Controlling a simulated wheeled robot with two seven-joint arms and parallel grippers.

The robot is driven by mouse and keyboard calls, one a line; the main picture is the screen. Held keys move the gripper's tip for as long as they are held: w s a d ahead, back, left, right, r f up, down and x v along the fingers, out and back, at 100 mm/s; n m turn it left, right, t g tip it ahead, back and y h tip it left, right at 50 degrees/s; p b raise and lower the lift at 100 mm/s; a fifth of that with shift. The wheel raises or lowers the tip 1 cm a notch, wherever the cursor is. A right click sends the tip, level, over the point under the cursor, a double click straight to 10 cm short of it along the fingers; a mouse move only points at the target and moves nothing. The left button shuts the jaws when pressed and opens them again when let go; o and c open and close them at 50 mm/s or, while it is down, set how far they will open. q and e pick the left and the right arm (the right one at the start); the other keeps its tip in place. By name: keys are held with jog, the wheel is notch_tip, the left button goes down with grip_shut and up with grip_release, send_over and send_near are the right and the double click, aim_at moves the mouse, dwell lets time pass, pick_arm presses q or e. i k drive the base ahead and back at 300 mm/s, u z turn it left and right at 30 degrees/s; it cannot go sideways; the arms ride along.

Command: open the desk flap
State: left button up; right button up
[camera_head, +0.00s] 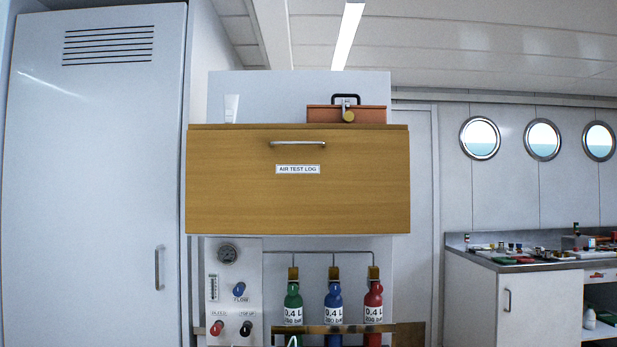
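The desk flap (230,185) is a wooden front panel on a cabinet mounted at the middle of the view. It stands upright and looks closed. Neither of my grippers shows in the head view. Nothing touches the flap or its handle.
An orange-brown box (365,115) with a padlock and a white tube (231,108) stand on top of the cabinet. Below are a gauge panel (228,290) and green, blue and red bottles (333,297). A tall locker (85,190) stands left, a counter (520,262) right.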

aim_at(283, 183)
jog(key=k, duration=0.65)
jog(key=u, duration=0.8)
jog(key=i, duration=1.8)
jog(key=z, duration=0.85)
